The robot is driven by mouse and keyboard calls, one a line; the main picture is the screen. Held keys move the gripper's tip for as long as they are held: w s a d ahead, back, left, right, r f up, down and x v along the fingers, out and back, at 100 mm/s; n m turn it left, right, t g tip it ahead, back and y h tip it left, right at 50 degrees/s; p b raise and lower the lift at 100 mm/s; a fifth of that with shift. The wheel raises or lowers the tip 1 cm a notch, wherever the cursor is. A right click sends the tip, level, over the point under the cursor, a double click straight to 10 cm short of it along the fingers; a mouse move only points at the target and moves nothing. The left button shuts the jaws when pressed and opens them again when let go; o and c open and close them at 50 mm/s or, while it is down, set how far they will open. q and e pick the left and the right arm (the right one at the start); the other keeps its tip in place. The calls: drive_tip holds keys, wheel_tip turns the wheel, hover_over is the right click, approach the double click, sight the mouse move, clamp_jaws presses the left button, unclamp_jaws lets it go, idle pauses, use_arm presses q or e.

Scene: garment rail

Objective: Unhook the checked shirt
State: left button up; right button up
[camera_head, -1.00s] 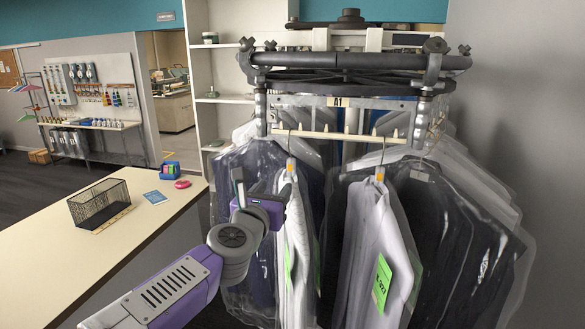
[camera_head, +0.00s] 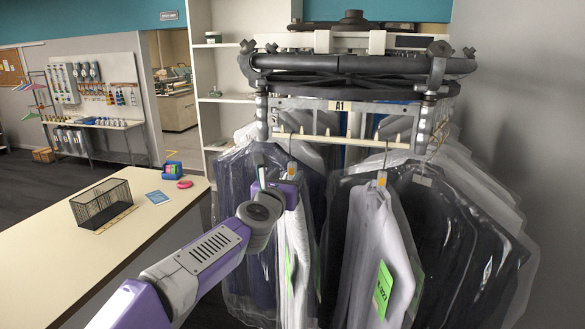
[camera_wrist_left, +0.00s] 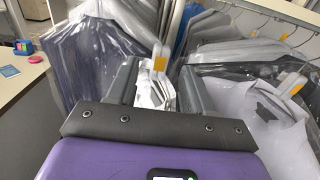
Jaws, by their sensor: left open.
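A pale grey-white shirt (camera_head: 298,240) with a green label hangs at the front left of the rail (camera_head: 350,136); its check is too fine to make out in the head view. Its hanger neck carries an orange tag (camera_head: 292,168). My left gripper (camera_head: 278,178) is at the top of this shirt, just below the tag. In the left wrist view, the open fingers (camera_wrist_left: 158,85) stand either side of the shirt's collar (camera_wrist_left: 155,92), with the orange tag (camera_wrist_left: 159,64) beyond. I cannot tell whether either finger touches it. My right gripper is not in view.
A white shirt (camera_head: 365,250) with an orange tag and green label hangs to the right. Dark garments in clear plastic (camera_head: 475,250) hang close on both sides. A counter (camera_head: 150,225) with a wire basket (camera_head: 102,204) stands at the left.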

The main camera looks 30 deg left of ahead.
sight(291, 158)
use_arm(q)
drive_tip(key=shift+p+x, duration=0.45)
drive_tip(key=shift+x, duration=2.3)
clamp_jaws()
drive_tip(key=shift+r, duration=0.25)
drive_tip(key=shift+r+p, duration=1.55)
drive_tip(key=shift+p, duration=0.05)
drive_tip(key=shift+s, duration=0.1)
